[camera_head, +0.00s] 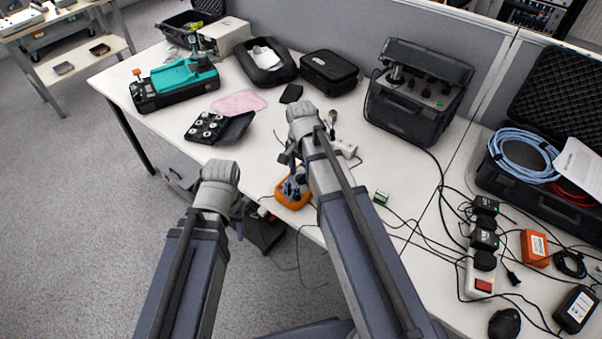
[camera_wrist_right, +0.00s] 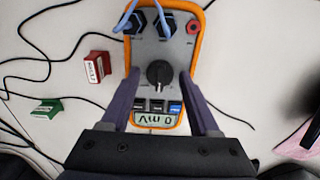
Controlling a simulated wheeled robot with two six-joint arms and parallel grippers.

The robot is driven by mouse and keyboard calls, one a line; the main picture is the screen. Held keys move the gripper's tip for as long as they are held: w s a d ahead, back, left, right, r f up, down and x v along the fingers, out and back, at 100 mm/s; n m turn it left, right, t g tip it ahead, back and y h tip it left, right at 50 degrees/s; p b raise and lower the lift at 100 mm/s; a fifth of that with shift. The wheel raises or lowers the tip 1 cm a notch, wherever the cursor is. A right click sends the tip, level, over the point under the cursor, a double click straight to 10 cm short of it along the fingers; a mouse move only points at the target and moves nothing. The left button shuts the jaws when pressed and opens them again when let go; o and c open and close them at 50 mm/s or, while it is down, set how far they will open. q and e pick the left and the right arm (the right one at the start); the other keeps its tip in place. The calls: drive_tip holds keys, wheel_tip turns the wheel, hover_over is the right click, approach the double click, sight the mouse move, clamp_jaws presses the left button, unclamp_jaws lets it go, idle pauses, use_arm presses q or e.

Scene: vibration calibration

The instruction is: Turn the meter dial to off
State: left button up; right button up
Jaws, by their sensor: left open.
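The meter (camera_head: 292,193) is orange-edged with a grey face and lies near the table's front edge. In the right wrist view the meter (camera_wrist_right: 190,124) appears upside down, its display (camera_wrist_right: 157,120) reading about 0 mV. Its black round dial (camera_wrist_right: 159,73) sits mid-face, with a small light mark on the side toward the display. My right gripper (camera_wrist_right: 159,78) is open over the meter, fingers either side of the dial and apart from it. In the head view it (camera_head: 291,165) is partly hidden by my arm. My left gripper (camera_head: 238,212) is open and empty at the front edge, mostly hidden.
Blue leads (camera_wrist_right: 128,17) plug into the meter's far end. A red block (camera_wrist_right: 95,67) and a green block (camera_wrist_right: 47,109) lie beside it with black cables.

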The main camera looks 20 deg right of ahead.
clamp_jaws()
idle(0.5)
drive_tip(key=n, duration=0.4)
drive_tip(key=shift+n, duration=1.8)
drive_tip(key=shift+o, duration=1.2)
unclamp_jaws()
